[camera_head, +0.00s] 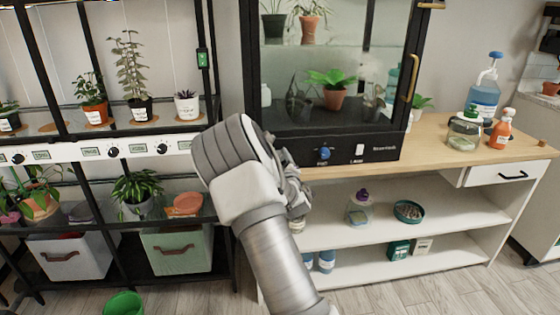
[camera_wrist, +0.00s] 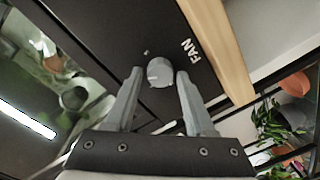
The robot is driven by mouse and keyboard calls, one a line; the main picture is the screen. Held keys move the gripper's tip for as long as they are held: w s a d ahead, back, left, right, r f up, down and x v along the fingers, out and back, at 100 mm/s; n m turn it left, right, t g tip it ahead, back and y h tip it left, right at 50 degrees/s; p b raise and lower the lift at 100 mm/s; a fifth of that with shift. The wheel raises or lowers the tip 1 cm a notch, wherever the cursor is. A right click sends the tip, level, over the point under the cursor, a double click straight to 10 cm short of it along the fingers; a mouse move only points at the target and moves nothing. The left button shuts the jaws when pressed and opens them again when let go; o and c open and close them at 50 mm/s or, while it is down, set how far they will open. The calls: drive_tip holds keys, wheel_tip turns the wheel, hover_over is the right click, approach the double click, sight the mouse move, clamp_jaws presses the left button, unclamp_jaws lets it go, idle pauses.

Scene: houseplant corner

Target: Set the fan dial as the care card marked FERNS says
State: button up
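In the wrist view the dial (camera_wrist: 160,72) looks grey, beside white FAN lettering. My gripper (camera_wrist: 160,75) is open, its two fingers on either side of the dial with narrow gaps showing. The dial's setting is too small to read. I cannot make out a card marked FERNS.
A white switch (camera_head: 360,150) sits right of the dial. The glass cabinet (camera_head: 340,118) holds potted plants. It stands on a wooden counter (camera_head: 440,150) with a spray bottle (camera_head: 501,128) to the right. A plant rack (camera_head: 130,148) with knobs stands left.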

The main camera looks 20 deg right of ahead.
drive_tip(key=shift+o, duration=0.9)
drive_tip(key=shift+s, duration=0.15)
drive_tip(key=p+v, duration=0.2)
drive_tip(key=v, duration=1.5)
drive_tip(key=shift+p, duration=0.3)
drive_tip(key=shift+s, duration=0.1)
drive_tip(key=s+a+r+m+g+y, duration=0.4)
drive_tip(key=s+a+r+m+g, duration=0.25)
drive_tip(key=s+a+r, duration=0.2)
drive_tip(key=s+a+r+g, duration=0.2)
drive_tip(key=s+a, duration=0.1)
drive_tip(key=s, duration=0.6)
drive_tip(key=s+a+r+g, duration=0.2)
drive_tip(key=s+a+g, duration=0.15)
drive_tip(key=s, duration=0.55)
wheel_tip(320, 180, up, 21)
drive_tip(key=p, duration=2.1)
drive_tip(key=shift+t+y, duration=0.3)
